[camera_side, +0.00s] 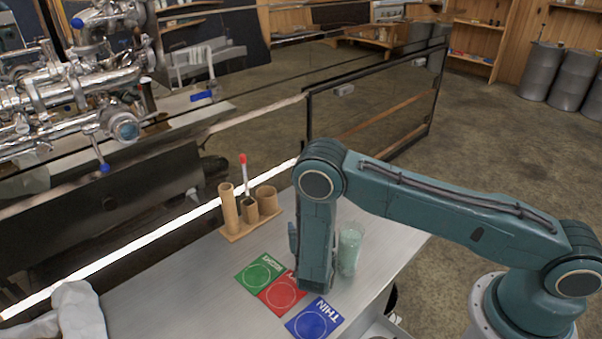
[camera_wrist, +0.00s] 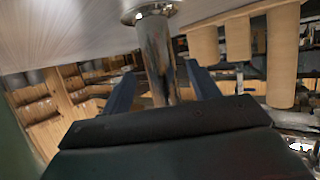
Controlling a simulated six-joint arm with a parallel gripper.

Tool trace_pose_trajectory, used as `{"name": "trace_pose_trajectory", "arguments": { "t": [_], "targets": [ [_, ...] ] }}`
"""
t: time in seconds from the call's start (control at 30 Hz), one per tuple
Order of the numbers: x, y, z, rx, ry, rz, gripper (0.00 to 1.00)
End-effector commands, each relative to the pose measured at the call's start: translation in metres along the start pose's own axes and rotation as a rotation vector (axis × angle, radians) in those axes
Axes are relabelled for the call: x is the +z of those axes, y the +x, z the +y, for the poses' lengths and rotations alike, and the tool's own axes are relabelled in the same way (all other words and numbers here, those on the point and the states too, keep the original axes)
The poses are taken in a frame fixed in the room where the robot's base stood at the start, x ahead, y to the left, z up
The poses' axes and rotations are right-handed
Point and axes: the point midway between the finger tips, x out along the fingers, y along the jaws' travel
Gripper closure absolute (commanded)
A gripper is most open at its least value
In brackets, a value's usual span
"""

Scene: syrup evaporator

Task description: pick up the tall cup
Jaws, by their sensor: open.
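The tall cup (camera_side: 350,248) is a clear, green-tinted glass standing upright on the metal table, just right of my lower arm link in the side view. My gripper (camera_wrist: 160,76) is open, with one finger on each side of the cup in that picture. I cannot tell whether either finger touches it.
A wooden rack (camera_side: 250,228) with bamboo cups and a red-tipped stick stands behind left. Green (camera_side: 259,272), red (camera_side: 281,294) and blue "THIN" (camera_side: 314,319) cards lie left of and in front of my arm.

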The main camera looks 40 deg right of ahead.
Motion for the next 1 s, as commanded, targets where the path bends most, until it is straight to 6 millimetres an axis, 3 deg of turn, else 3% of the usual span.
{"name": "trace_pose_trajectory", "arguments": {
  "t": [0.27, 0.7, 1.0],
  "targets": [
    [0.0, 0.004, 0.0, 0.001, 0.001, -0.001, 0.39],
    [-0.003, 0.047, -0.001, 0.001, 0.002, -0.001, 0.39],
    [-0.003, 0.053, -0.001, 0.0, 0.0, -0.001, 0.39]
  ]
}}
